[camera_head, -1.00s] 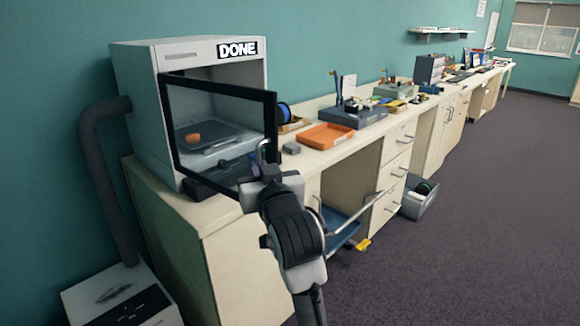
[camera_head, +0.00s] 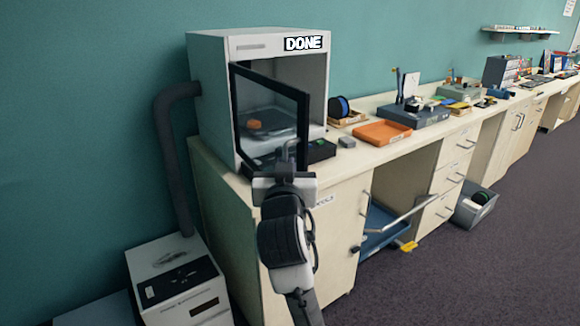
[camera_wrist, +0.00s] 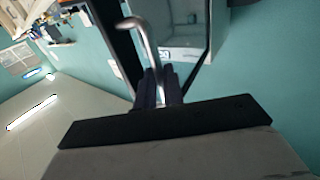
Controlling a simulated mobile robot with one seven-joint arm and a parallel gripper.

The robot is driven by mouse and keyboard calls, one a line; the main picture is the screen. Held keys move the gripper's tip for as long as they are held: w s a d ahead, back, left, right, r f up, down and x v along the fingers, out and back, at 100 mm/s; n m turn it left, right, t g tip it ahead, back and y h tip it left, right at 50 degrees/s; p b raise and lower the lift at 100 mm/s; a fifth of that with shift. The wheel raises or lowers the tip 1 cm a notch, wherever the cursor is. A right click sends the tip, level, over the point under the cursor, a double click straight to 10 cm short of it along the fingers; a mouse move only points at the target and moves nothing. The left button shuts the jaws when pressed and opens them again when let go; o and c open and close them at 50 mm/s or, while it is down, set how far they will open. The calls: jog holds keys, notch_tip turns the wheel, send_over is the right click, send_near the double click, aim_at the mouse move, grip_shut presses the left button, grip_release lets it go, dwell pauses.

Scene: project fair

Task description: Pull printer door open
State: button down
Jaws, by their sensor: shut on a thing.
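The printer (camera_head: 212,95) is a white box with a "DONE" sign on its top front edge. Its black-framed clear door (camera_head: 268,84) stands swung out from the left side, so the front is open. An orange printed part (camera_head: 254,124) sits on the plate inside. My gripper (camera_head: 287,162) is at the door's free edge, shut on the metal handle. In the wrist view, the bent handle (camera_wrist: 147,45) runs down between the dark fingers (camera_wrist: 160,88). Part of the door's lower edge is hidden behind my gripper.
The printer stands on a long bench (camera_head: 350,158) against the teal wall. An orange tray (camera_head: 384,132), a spool (camera_head: 340,107) and a grey case (camera_head: 415,115) lie to its right. A white floor unit (camera_head: 180,285) with a dark hose (camera_head: 170,150) stands left. Open floor lies right.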

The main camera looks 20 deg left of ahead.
jog(key=shift+a, duration=0.3)
jog(key=c, duration=1.5)
grip_release()
jog(key=shift+w+a+f, duration=0.1)
jog(key=shift+a+f, duration=0.1)
jog(key=shift+a, duration=0.05)
jog(key=b+v, duration=1.2)
jog(key=b, duration=0.1)
jog(key=shift+d, duration=0.3)
jog(key=shift+r, duration=0.1)
